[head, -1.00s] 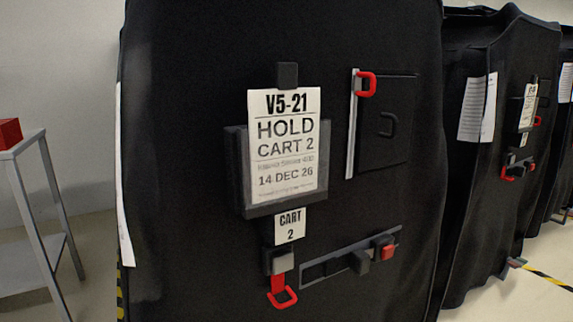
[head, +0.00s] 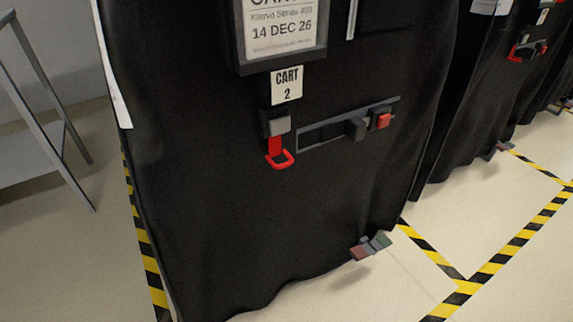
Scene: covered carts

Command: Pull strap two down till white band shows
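The covered cart (head: 210,210) fills the middle of the head view under a black cover. Its label (head: 287,85) reads CART 2. Below the label a red strap (head: 274,146) hangs from a grey and black buckle (head: 275,122) and ends in a red loop (head: 281,160). Only a short red length shows between buckle and loop. I see no white band on it. My gripper is not in view.
Right of the strap is a slotted grey plate (head: 312,138) with a dark knob (head: 355,129) and a red button (head: 380,121). Another covered cart stands right. Striped tape (head: 497,262) marks open floor.

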